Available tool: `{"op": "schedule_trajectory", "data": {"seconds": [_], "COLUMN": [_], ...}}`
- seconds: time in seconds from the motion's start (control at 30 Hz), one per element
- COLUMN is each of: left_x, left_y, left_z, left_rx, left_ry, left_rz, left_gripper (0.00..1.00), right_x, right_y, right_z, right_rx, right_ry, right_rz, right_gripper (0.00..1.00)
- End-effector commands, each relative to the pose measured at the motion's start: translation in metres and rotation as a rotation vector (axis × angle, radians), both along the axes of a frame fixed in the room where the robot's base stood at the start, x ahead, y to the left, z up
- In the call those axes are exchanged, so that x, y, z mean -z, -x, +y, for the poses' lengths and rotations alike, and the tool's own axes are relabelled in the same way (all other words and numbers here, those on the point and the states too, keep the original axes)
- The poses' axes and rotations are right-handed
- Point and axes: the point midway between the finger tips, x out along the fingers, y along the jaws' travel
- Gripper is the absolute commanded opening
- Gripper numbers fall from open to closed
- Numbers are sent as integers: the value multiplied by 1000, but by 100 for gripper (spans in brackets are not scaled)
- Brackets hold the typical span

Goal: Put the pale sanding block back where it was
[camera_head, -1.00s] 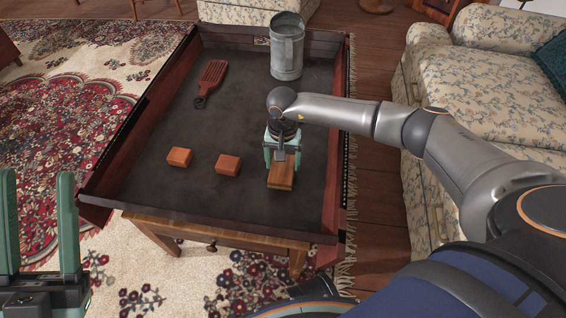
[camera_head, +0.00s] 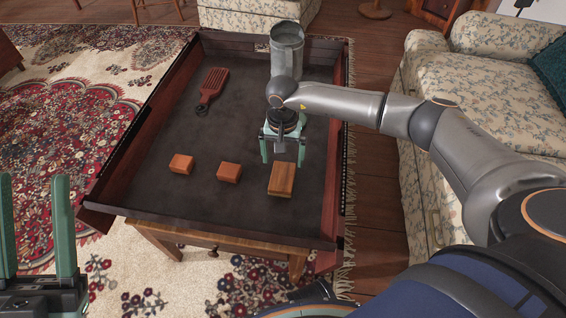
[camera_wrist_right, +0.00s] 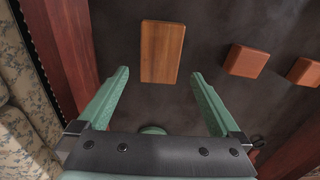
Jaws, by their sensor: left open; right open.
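The pale sanding block, a light brown wooden block (camera_head: 282,180), lies flat on the dark tray floor near its front right. It also shows in the right wrist view (camera_wrist_right: 161,52), just beyond the fingertips. My right gripper (camera_head: 283,158) is open and empty, above and slightly behind this block, apart from it; it also shows in the right wrist view (camera_wrist_right: 160,76). Two smaller redder blocks, one in the middle (camera_head: 229,172) and one further left (camera_head: 181,163), lie to its left. My left gripper (camera_head: 34,182) is open and empty outside the tray at the left.
The dark tray has raised wooden walls; its front wall (camera_head: 200,221) runs above a wooden table. A red-brown slotted brush (camera_head: 212,86) lies at the back left. A floral sofa (camera_head: 490,90) is at the right.

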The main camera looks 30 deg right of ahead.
Motion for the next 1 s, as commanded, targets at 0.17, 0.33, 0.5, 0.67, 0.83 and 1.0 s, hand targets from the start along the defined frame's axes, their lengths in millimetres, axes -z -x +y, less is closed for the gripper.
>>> {"op": "schedule_trajectory", "data": {"seconds": [0.17, 0.33, 0.5, 0.67, 0.83, 1.0], "left_x": [-17, -24, -25, -24, -23, -23], "left_y": [1, 2, 1, 1, 1, 1], "left_z": [1, 2, 3, 3, 3, 3], "left_rx": [-13, -24, -29, -30, -31, -30], "left_ry": [-15, -16, -16, -17, -18, -19], "left_rz": [-19, -32, -33, -32, -29, -27], "left_gripper": [50, 50, 50, 50, 50, 50], "right_x": [-40, -58, -56, -46, -78, -149], "right_y": [0, 0, 12, 61, 136, 191], "right_z": [0, 0, 22, 105, 209, 270], "right_rx": [0, 0, 16, 116, 335, 593], "right_ry": [1, 0, -68, -337, -719, -1022], "right_rz": [-1, 1, 25, 149, 433, 822], "right_gripper": [100, 100, 100, 100, 100, 100]}}
